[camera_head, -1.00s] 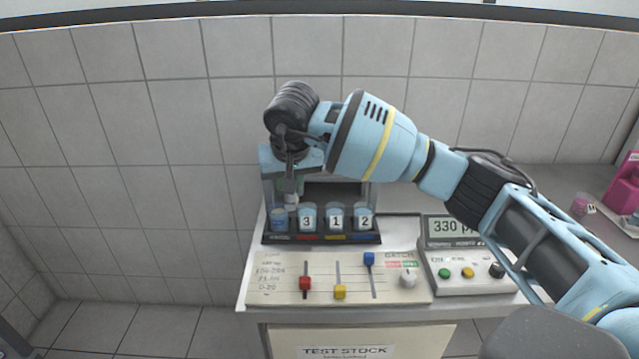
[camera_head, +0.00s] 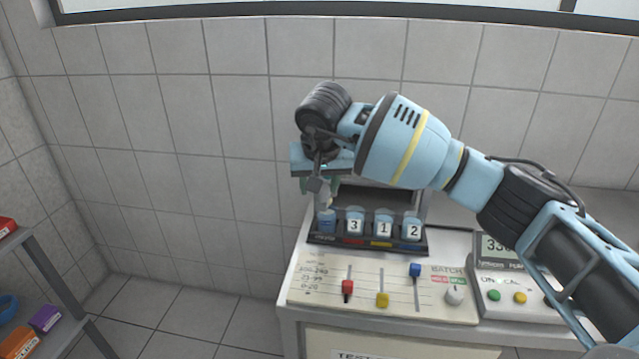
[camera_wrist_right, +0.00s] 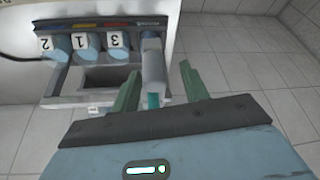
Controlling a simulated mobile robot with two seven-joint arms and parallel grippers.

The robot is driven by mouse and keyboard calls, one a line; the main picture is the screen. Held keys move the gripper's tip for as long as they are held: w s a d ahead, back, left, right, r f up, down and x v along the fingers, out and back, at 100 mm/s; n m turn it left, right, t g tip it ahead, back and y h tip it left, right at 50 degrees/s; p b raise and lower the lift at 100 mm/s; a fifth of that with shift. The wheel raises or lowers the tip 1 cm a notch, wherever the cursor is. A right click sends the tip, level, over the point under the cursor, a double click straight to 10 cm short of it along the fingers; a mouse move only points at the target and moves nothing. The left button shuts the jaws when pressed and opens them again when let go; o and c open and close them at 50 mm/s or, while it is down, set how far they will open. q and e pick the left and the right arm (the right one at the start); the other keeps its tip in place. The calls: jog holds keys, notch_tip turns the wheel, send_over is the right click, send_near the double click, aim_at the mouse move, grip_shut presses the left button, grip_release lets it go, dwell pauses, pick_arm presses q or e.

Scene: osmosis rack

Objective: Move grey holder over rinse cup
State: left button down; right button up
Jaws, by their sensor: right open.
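The grey holder (camera_wrist_right: 153,66), a slim pale block with a teal end (camera_wrist_right: 153,100), shows between the two green fingers of my right gripper (camera_wrist_right: 160,84). The fingers stand apart with gaps beside it. In the head view, the grey holder (camera_head: 318,188) is small and tilted, below my right gripper (camera_head: 322,184). It is just above the blue rinse cup (camera_head: 327,222) at the left end of the cup row. I cannot tell whether it touches the cup. In the wrist view the holder largely hides that cup. My left gripper is out of view.
Cups 3 (camera_head: 355,222), 1 (camera_head: 384,225) and 2 (camera_head: 412,228) stand in the dark rack (camera_head: 370,246) right of the rinse cup. A slider panel (camera_head: 325,292) lies in front. A shelf (camera_head: 72,311) with boxes is at far left. The floor between is clear.

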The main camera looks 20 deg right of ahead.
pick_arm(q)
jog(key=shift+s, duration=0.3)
pick_arm(e)
jog(key=v, duration=0.7)
jog(key=shift+s+r, duration=0.2)
jog(key=shift+r, duration=0.15)
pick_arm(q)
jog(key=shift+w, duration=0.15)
pick_arm(e)
jog(key=shift+a, duration=0.15)
